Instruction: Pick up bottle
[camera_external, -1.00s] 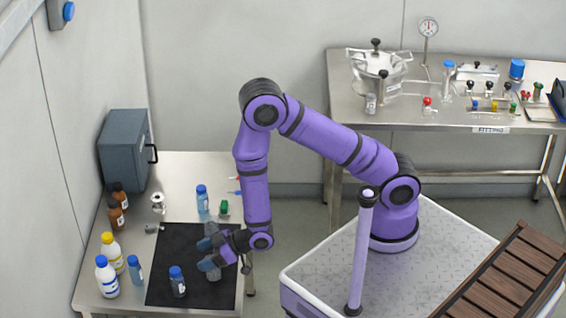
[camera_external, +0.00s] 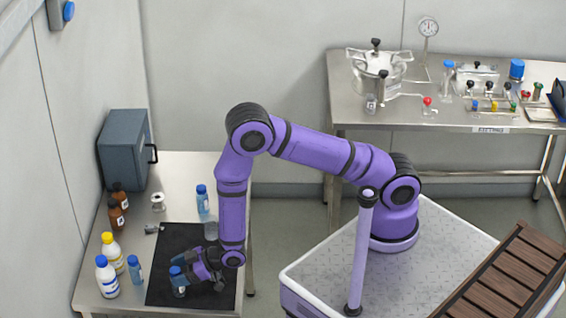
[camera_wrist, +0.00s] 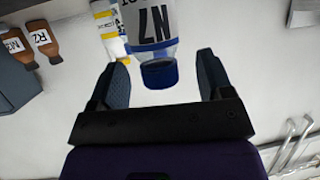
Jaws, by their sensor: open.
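A small clear bottle with a blue cap (camera_external: 176,271) stands on the black mat (camera_external: 160,243) on the left table. It also shows in the wrist view (camera_wrist: 151,22), upside down in that picture, with its blue cap nearest me and a dark-lettered label. My gripper (camera_external: 182,270) is low over the mat at this bottle. In the wrist view my gripper (camera_wrist: 163,63) is open, one finger on each side of the capped end, with visible gaps.
A blue-capped bottle (camera_external: 134,269) and white bottles with blue (camera_external: 106,277) and yellow (camera_external: 112,252) caps stand left of the mat. Brown bottles (camera_external: 118,215) stand behind. A beaker (camera_external: 211,231) is near my arm. Another blue-capped bottle (camera_external: 202,203) stands behind the mat.

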